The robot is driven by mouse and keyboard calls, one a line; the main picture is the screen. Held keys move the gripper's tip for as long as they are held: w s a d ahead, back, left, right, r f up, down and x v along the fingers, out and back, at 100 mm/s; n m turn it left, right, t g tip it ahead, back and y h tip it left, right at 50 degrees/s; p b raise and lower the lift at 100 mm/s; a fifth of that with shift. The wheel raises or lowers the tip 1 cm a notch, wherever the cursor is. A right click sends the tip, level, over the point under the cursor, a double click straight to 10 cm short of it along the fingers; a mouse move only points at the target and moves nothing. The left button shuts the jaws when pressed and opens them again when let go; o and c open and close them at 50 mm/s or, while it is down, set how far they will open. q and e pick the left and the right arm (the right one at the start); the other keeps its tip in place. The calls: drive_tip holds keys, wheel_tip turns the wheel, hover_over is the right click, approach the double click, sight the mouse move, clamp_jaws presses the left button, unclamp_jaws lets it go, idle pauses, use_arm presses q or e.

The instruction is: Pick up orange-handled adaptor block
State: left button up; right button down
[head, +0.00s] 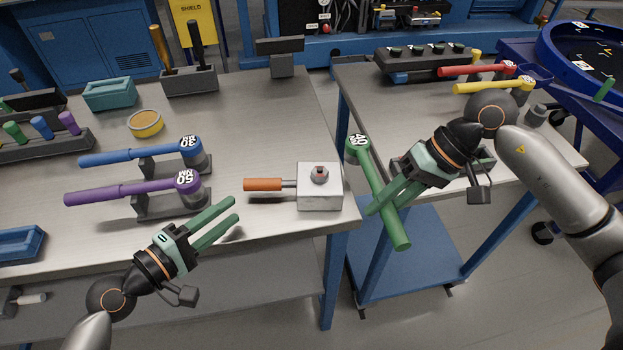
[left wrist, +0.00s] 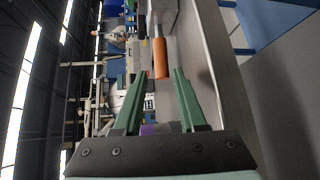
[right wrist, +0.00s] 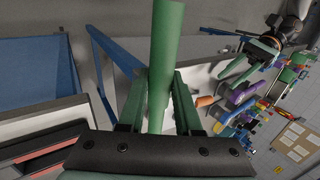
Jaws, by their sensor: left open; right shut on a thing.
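The adaptor block (head: 320,190) is a pale metal box with a round socket on top, standing near the right edge of the left bench. Its orange handle (head: 263,184) points left. My left gripper (head: 236,216) is open and empty, to the left of and nearer than the handle. In the left wrist view the orange handle (left wrist: 160,58) shows ahead, beyond the fingertips. My right gripper (head: 386,205) is shut on a green torque wrench (head: 377,192) marked 40, held over the gap between the benches. The wrench's green shaft (right wrist: 166,50) rises between the fingers in the right wrist view.
A purple wrench (head: 122,191) marked 50 and a blue wrench (head: 130,157) marked 30 rest on dark stands left of the block. A yellow tin (head: 146,123) is behind. Red (head: 478,70) and yellow (head: 493,86) wrenches lie on the right bench. Bare bench surrounds the block.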

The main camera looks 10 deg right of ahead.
sight(268, 187)
use_arm(q)
drive_tip(key=x, duration=0.4)
drive_tip(key=shift+w+d, duration=0.15)
drive_tip(key=shift+d, duration=0.1)
drive_tip(key=shift+s+d+p+x, duration=0.1)
drive_tip(key=shift+p+x, duration=0.1)
drive_tip(key=shift+x, duration=0.7)
drive_tip(key=shift+s+d+p+x, duration=0.15)
drive_tip(key=shift+p+x, duration=0.1)
drive_tip(key=shift+x, duration=0.6)
drive_tip(key=shift+s+d+p+x, duration=0.1)
drive_tip(key=shift+p+x, duration=0.1)
drive_tip(key=shift+x, duration=0.7)
drive_tip(key=shift+a, duration=0.1)
drive_tip(key=shift+c, duration=0.3)
clamp_jaws()
drive_tip(key=shift+r, duration=0.2)
